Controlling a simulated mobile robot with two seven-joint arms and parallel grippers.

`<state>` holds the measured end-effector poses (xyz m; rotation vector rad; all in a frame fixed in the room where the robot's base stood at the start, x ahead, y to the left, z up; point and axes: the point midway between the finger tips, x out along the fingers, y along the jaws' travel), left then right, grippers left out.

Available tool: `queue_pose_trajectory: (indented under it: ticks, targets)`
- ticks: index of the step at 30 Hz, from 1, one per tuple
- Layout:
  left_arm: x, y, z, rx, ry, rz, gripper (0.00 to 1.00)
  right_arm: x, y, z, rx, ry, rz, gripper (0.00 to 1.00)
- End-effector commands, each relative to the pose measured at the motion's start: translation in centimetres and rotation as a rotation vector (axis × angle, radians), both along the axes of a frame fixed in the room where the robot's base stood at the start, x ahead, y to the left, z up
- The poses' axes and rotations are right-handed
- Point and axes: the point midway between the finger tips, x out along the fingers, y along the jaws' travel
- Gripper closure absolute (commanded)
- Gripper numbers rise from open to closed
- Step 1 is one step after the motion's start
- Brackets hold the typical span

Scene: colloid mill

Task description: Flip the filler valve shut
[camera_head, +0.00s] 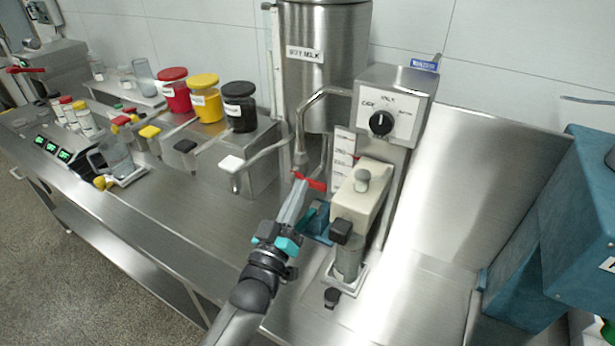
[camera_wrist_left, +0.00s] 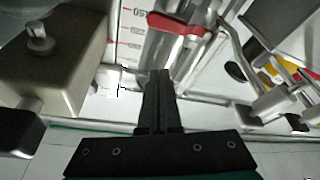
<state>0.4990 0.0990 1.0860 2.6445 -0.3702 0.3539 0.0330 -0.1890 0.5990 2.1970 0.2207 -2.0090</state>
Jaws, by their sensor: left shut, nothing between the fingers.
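The filler valve's red handle (camera_head: 311,182) sits on the thin metal pipework below the soy milk tank, left of the filler machine. It also shows in the left wrist view (camera_wrist_left: 178,24) at the top, lying roughly across the picture. My left gripper (camera_head: 301,185) is shut and empty. Its fingertips are close by the left end of the red handle in the head view. In the left wrist view the closed fingers (camera_wrist_left: 160,75) point up toward the handle, with the tips below it in the picture. I cannot tell whether they touch. My right gripper is not in view.
The filler machine (camera_head: 362,205) with its beige head stands just right of my gripper. The steel tank (camera_head: 322,95) is behind. Red, yellow and black lidded containers (camera_head: 205,100) stand at the back left. The counter front at left (camera_head: 190,235) is clear.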

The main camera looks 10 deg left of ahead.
Motion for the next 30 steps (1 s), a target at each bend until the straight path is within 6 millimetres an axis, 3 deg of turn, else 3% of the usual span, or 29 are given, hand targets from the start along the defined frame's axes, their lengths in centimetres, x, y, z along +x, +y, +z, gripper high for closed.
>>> queue_pose_trajectory:
  ticks: [3, 9, 30]
  targets:
    - [-1.9, 0.7, -0.8, 0.000, 0.001, 0.000, 1.00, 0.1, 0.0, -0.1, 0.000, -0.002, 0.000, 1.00]
    - [-3.6, 1.3, -1.4, 0.000, -0.001, 0.000, 1.00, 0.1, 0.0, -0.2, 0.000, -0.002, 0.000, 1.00]
    - [-4.0, 1.4, -1.5, -0.001, -0.002, 0.001, 1.00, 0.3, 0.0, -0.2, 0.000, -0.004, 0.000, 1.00]
